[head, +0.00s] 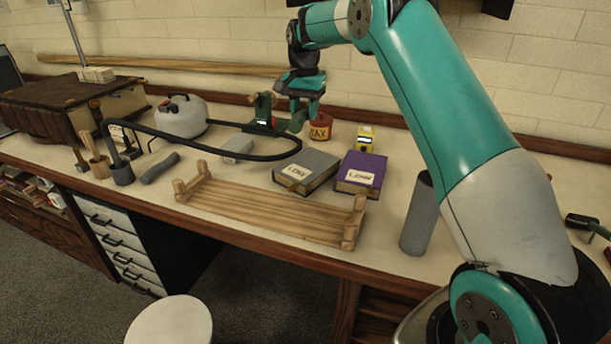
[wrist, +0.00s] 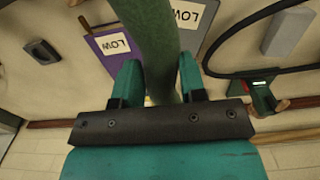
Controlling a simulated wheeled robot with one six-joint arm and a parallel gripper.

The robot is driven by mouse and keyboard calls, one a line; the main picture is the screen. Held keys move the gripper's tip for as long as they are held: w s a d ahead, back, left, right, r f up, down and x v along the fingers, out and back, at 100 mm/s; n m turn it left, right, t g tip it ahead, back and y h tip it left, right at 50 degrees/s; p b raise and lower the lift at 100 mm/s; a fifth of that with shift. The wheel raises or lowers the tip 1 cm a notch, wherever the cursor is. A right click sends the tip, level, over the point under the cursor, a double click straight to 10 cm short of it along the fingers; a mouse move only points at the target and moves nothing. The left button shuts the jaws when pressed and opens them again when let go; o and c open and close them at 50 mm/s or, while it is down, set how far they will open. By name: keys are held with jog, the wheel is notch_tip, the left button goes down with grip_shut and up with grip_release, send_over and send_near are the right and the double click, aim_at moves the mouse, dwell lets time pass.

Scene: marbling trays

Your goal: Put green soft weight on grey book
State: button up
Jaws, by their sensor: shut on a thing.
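My gripper (head: 299,112) is above the back of the bench, behind the books, in the head view. In the wrist view my gripper (wrist: 158,68) has its teal fingers closed on the long green soft weight (wrist: 152,30), which extends past the fingertips. The weight is hard to tell from the fingers in the head view. The grey book (head: 313,162) lies flat on the bench, labelled, in front of the gripper. It shows partly behind the weight in the wrist view (wrist: 203,30). The weight is held above the bench, apart from the book.
A purple book (head: 370,163) lies right of the grey book. A wooden rack (head: 270,208) stands in front. A red jar (head: 320,128), a yellow object (head: 365,136) and a dark green stand (head: 264,112) are near the gripper. A black hose (head: 215,158) curves left of the books.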

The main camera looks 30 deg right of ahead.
aim_at(304, 184)
notch_tip(304, 184, down, 20)
jog(key=shift+p, duration=1.2)
jog(key=o, duration=1.1)
jog(key=shift+f, duration=0.1)
jog(key=shift+c, duration=0.2)
jog(key=shift+o, duration=0.3)
